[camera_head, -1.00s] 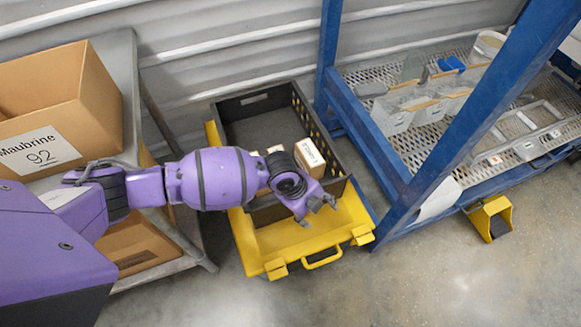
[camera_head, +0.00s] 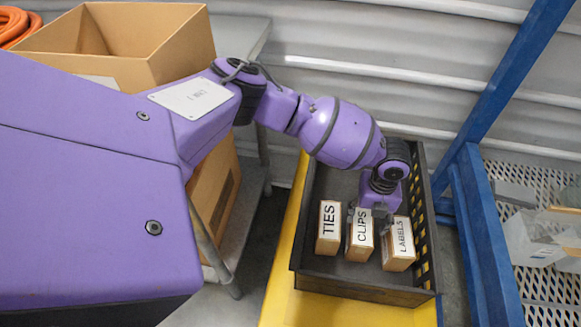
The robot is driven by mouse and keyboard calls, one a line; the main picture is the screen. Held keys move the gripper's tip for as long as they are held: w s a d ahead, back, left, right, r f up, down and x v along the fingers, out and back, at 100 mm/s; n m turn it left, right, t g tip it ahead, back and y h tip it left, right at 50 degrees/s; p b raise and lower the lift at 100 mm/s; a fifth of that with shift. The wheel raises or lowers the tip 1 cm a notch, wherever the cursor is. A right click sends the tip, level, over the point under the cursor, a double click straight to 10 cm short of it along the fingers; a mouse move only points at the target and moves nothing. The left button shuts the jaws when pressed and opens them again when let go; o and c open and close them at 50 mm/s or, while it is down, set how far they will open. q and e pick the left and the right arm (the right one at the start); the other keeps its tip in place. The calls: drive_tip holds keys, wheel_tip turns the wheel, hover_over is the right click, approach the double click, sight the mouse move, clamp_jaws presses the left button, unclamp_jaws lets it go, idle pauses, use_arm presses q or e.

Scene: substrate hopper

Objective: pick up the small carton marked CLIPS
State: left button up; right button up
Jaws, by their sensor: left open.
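The small carton marked CLIPS (camera_head: 360,241) stands in a dark crate (camera_head: 350,288), between the carton marked TIES (camera_head: 329,228) on its left and the carton marked LABELS (camera_head: 398,246) on its right. My left gripper (camera_head: 367,213) points down into the crate at the far end of the CLIPS carton. Its jaws are open, with the fingers near the two sides of the carton's top. The gripper hides the carton's far end, and I cannot tell whether the fingers touch it. My right gripper is not in view.
The crate sits on a yellow platform (camera_head: 345,311). A blue rack frame (camera_head: 480,240) with a mesh shelf (camera_head: 545,285) stands close on the right. A grey cart with cardboard boxes (camera_head: 190,50) is on the left. The crate's far part is clear.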

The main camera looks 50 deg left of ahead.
sight(363, 226)
use_arm(q)
drive_tip(key=shift+w+a+f, duration=0.1)
drive_tip(key=shift+w+f, duration=0.05)
drive_tip(key=shift+f, duration=0.25)
drive_tip(key=f, duration=0.2)
drive_tip(key=f+b, duration=0.1)
drive_tip(key=f, duration=0.3)
drive_tip(key=shift+s+f, duration=0.1)
drive_tip(key=shift+s, duration=0.2)
drive_tip(key=shift+f, duration=0.5)
drive_tip(key=shift+w+r, duration=0.1)
drive_tip(key=c, duration=1)
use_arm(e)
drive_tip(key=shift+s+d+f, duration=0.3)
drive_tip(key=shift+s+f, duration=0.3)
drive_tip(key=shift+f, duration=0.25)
